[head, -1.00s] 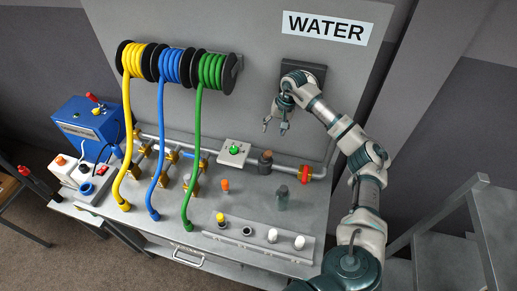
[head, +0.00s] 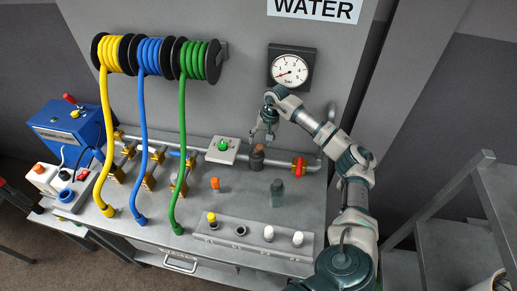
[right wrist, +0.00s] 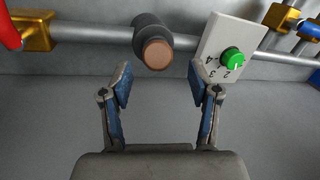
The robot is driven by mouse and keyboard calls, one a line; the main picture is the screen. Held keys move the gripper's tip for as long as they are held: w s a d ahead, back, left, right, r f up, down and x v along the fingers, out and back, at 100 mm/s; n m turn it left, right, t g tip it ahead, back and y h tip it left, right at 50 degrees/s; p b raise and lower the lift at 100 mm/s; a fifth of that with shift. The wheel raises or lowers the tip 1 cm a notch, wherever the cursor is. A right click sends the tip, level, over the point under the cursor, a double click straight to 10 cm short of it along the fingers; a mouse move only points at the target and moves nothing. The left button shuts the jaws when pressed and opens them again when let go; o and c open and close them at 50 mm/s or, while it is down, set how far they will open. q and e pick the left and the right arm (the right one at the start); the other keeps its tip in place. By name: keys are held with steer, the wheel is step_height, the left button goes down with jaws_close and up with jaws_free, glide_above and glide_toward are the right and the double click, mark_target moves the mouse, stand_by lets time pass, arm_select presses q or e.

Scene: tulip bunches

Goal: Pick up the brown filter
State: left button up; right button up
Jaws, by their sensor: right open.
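The brown filter (head: 258,151) has a brown top and a dark grey housing around it, and it stands on the pipe at the back of the table. The right wrist view shows its round brown end (right wrist: 156,53) beyond the fingertips, left of centre. My right gripper (head: 263,133) is just above the filter in the head view. The right wrist view shows its two fingers (right wrist: 170,86) spread, with nothing between them. My left gripper is out of view.
A white box with a green knob (head: 222,146) is left of the filter, and a red valve (head: 299,167) is right of it. A dark grey cylinder (head: 277,192) and an orange piece (head: 215,184) stand in front. A pressure gauge (head: 290,70) hangs behind.

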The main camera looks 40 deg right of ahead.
mark_target(259, 147)
steer(key=x, duration=0.4)
steer(key=shift+s, duration=0.2)
jaws_close()
